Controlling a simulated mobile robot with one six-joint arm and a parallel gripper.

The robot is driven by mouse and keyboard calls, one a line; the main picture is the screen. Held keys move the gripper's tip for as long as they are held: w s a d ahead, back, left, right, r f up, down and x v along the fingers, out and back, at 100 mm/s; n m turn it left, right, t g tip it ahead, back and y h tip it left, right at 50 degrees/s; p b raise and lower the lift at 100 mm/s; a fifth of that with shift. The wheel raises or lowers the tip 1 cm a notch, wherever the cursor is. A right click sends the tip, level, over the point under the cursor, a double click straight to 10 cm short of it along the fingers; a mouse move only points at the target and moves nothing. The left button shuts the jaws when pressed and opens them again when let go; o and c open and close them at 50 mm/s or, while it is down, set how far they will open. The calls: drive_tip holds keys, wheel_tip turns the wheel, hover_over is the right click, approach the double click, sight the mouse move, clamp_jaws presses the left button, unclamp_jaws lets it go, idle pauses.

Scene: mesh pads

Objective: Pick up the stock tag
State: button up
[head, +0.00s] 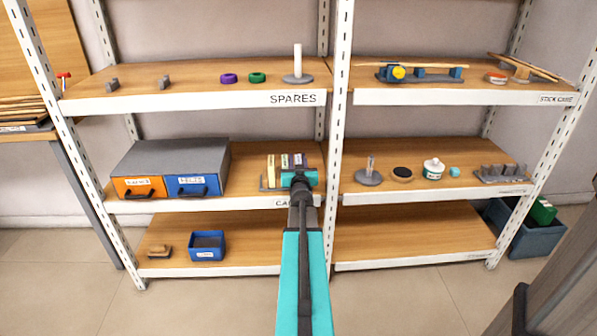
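My gripper (299,178) is at the front of the middle shelf (245,180), at the end of my outstretched teal arm. It is seen from behind, so its fingers and anything between them are hidden. Just behind it, several upright pale pieces with coloured bands (285,162) stand in a row on a grey base. The gripper covers their lower right part, and I cannot tell whether it touches them. I cannot make out which thing is the stock tag.
An orange drawer (138,187) and a blue drawer (192,185) are left of my gripper. A white rack post (338,120) is close on its right. A peg stand (369,172) and a white jar (433,169) are beyond. The lower right shelf (410,238) is bare.

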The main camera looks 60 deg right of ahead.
idle(0.4)
clamp_jaws()
drive_tip(key=shift+r, duration=0.15)
wheel_tip(320, 180, up, 18)
drive_tip(key=p, duration=1)
idle(0.6)
